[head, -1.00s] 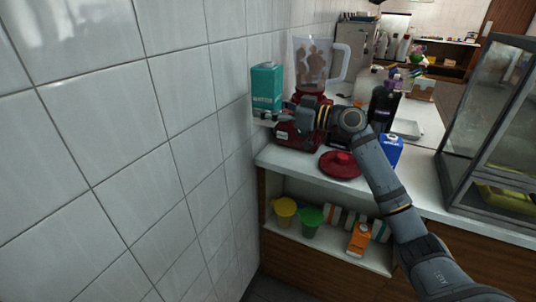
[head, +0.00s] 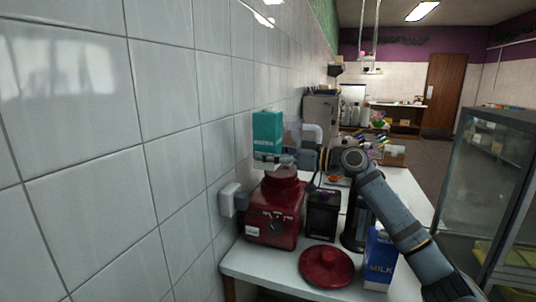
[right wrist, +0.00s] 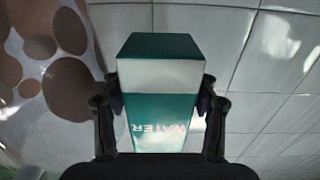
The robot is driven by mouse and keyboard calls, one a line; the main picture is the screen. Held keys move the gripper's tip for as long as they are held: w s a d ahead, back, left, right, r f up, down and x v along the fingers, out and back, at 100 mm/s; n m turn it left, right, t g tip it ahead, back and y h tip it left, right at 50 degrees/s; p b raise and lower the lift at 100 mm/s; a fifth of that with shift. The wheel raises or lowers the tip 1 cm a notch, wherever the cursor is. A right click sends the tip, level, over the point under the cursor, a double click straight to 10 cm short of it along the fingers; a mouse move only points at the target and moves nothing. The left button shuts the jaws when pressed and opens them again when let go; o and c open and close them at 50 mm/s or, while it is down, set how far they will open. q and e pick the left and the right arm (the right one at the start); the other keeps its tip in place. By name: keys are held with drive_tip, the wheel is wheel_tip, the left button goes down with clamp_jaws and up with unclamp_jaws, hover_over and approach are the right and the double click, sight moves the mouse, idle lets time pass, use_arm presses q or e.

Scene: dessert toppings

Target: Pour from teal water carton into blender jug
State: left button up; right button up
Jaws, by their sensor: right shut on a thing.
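My right gripper (head: 268,160) is shut on the teal water carton (head: 267,132) and holds it upright, up off the counter. In the right wrist view the carton (right wrist: 162,95) sits between both fingers. The blender's red base (head: 272,218) stands on the counter by the wall. My left gripper is not in view.
A round red lid (head: 326,268) and a blue milk carton (head: 380,262) stand at the counter's front. A black appliance (head: 322,212) is right of the blender base. The tiled wall (head: 175,170) is close on the left; a glass case (head: 490,190) is at right.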

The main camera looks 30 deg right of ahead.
sight(277, 137)
drive_tip(key=shift+r, duration=0.25)
drive_tip(key=r+m+p, duration=0.1)
drive_tip(key=p, duration=0.1)
drive_tip(key=s+a+r+m+p, duration=0.1)
drive_tip(key=m+p, duration=0.1)
drive_tip(key=shift+a+p, duration=0.2)
drive_tip(key=shift+p, duration=0.15)
drive_tip(key=shift+s+f+b, duration=0.1)
drive_tip(key=shift+f+b, duration=0.15)
drive_tip(key=shift+b, duration=0.1)
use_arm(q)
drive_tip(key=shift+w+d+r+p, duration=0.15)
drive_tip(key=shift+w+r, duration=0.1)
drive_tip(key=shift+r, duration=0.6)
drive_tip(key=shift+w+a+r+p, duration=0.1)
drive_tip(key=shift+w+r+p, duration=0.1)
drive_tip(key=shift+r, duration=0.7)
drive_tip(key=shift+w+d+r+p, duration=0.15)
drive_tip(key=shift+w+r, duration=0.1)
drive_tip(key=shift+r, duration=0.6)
use_arm(e)
drive_tip(key=shift+r+m, duration=0.75)
drive_tip(key=shift+m, duration=0.05)
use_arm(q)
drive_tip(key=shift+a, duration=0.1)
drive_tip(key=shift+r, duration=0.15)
use_arm(e)
drive_tip(key=shift+r, duration=0.15)
